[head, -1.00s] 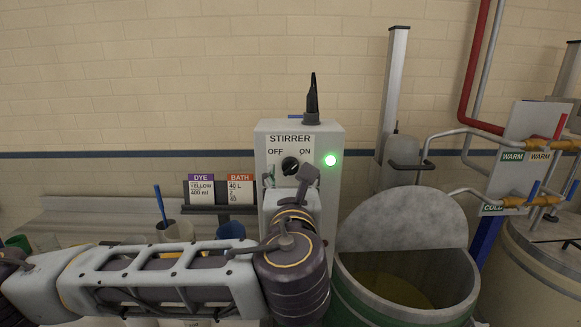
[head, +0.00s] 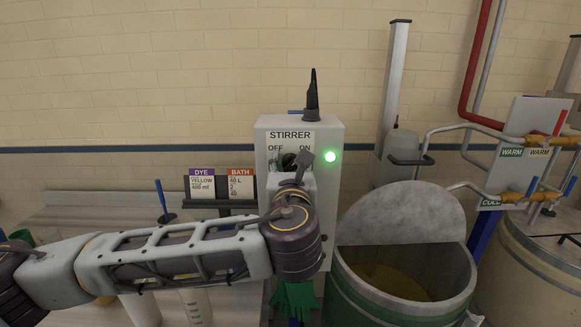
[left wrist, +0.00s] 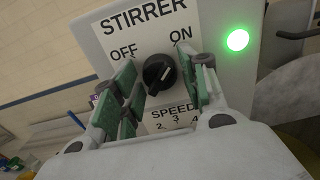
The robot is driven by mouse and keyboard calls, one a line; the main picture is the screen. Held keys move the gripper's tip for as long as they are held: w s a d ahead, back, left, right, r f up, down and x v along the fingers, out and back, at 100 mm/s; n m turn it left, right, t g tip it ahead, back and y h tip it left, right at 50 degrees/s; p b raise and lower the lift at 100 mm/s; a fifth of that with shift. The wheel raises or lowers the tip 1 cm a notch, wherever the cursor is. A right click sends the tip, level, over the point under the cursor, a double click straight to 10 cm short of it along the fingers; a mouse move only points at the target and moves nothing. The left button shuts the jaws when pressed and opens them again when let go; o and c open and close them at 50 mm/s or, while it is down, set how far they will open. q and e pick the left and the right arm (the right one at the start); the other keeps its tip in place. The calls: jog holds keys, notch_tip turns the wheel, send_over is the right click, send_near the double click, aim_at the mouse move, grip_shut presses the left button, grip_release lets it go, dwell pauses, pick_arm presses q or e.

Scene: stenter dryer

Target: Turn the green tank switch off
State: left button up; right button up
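The stirrer switch is a black rotary knob (left wrist: 160,75) on the white STIRRER box (head: 333,190), beside the green-banded tank (head: 350,305). In the left wrist view its white pointer line leans up and right, towards ON. A round green lamp (head: 330,157) glows on the box. It also glows in the left wrist view (left wrist: 238,40). My left gripper (head: 291,163) is at the box front, hiding most of the knob in the head view. In the left wrist view its green-padded fingers are apart, one on each side of the knob; contact cannot be told. My right gripper is out of view.
Yellow dye and bath cards (head: 240,185) stand left of the box. Green gloves (head: 295,298) hang below it. The tank's raised lid (head: 405,212) and pipes with valves (head: 530,143) are to the right.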

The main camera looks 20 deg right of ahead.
pick_arm(q)
jog(key=c, duration=0.6)
